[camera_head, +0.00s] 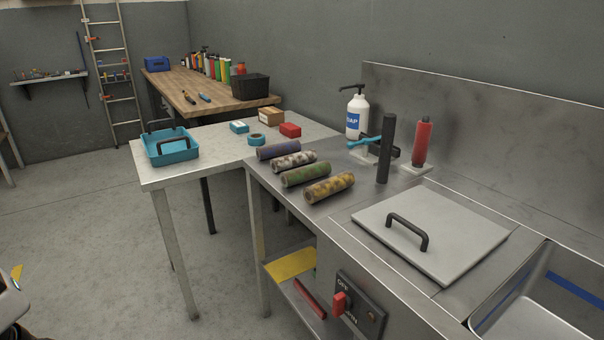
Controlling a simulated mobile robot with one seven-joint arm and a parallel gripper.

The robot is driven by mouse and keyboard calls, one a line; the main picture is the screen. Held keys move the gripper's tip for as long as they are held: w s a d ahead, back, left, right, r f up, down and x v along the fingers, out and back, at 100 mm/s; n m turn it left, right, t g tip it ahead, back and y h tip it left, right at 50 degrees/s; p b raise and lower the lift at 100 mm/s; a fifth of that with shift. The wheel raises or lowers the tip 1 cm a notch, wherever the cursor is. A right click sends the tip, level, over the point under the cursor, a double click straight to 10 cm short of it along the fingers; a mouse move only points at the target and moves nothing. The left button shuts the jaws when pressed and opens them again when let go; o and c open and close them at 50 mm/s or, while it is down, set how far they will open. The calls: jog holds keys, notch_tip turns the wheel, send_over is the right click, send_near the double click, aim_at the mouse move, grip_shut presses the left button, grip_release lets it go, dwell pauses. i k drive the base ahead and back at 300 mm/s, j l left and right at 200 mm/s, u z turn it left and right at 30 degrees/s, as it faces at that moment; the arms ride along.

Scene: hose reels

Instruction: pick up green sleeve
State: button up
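The green sleeve (306,174) is a short mottled green roll lying on its side on the steel counter. It is the second nearest in a row of similar rolls. A yellow-brown mottled roll (329,188) lies just in front of it, and a grey-and-white mottled roll (294,160) just behind it. A purple-grey roll (279,149) lies at the far end of the row. No gripper fingers show, so I cannot see my gripper's state.
A dark upright post (386,150), soap bottle (357,113) and red cylinder on a stand (422,142) stand right of the rolls. A handled grey lid (450,240) covers the counter nearer me. A blue tray (183,157) sits on the left table. Floor (90,250) at left is open.

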aim_at(303, 174)
jog(key=z, duration=1.55)
jog(key=u, duration=1.5)
jog(key=i+j, duration=0.7)
jog(key=j, duration=0.2)
jog(key=i+j, duration=0.35)
jog(key=j+z, duration=0.05)
